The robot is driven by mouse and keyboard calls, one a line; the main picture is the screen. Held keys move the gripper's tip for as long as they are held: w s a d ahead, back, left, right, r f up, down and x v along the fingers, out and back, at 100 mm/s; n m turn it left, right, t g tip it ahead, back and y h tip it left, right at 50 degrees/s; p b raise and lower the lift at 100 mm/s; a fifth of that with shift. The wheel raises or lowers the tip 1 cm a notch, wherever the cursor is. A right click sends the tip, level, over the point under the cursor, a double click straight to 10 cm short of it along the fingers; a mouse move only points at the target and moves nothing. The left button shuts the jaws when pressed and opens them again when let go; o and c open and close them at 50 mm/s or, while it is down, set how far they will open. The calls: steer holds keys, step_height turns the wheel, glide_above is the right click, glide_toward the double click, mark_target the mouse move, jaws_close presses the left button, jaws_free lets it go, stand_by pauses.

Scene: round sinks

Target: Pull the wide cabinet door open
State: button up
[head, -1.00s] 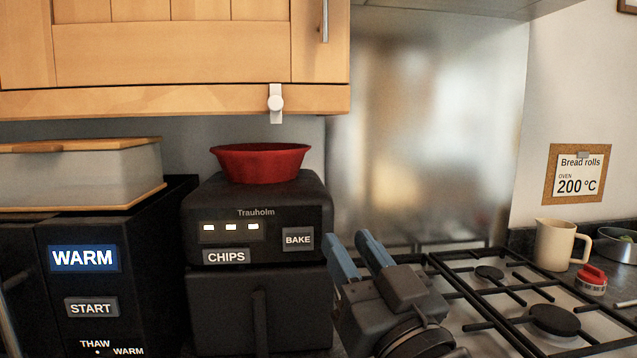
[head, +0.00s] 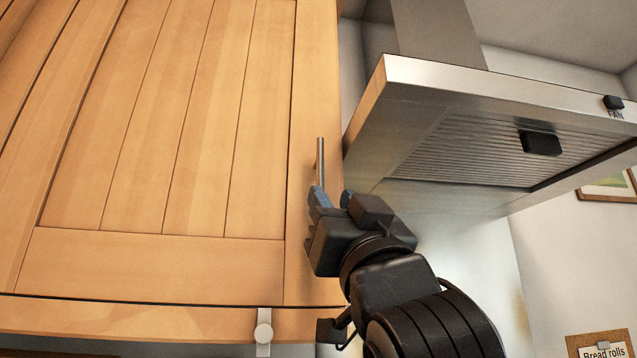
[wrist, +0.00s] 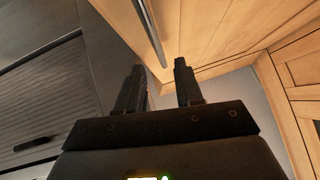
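The wide cabinet door (head: 190,130) is a pale wooden panel filling the left of the head view, and it looks shut. Its vertical metal handle (head: 320,165) is near the door's right edge. My gripper (head: 332,196) is raised at the handle's lower end, with its blue fingers apart. In the wrist view, the handle (wrist: 150,32) runs toward the gap between the two fingers of my gripper (wrist: 158,78). Nothing is gripped. I cannot tell whether the handle lies between the fingertips or just beyond them.
A steel extractor hood (head: 480,130) juts out close to the right of the door and my gripper. A white hook (head: 263,332) hangs on the rail under the door. A bread rolls note (head: 600,345) is on the wall at the lower right.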

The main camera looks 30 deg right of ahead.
mark_target(322, 184)
steer(key=p+x, duration=0.2)
steer(key=x, duration=0.5)
steer(key=shift+w+r, duration=0.1)
steer(key=shift+r, duration=0.05)
steer(key=shift+c, duration=0.5)
jaws_close()
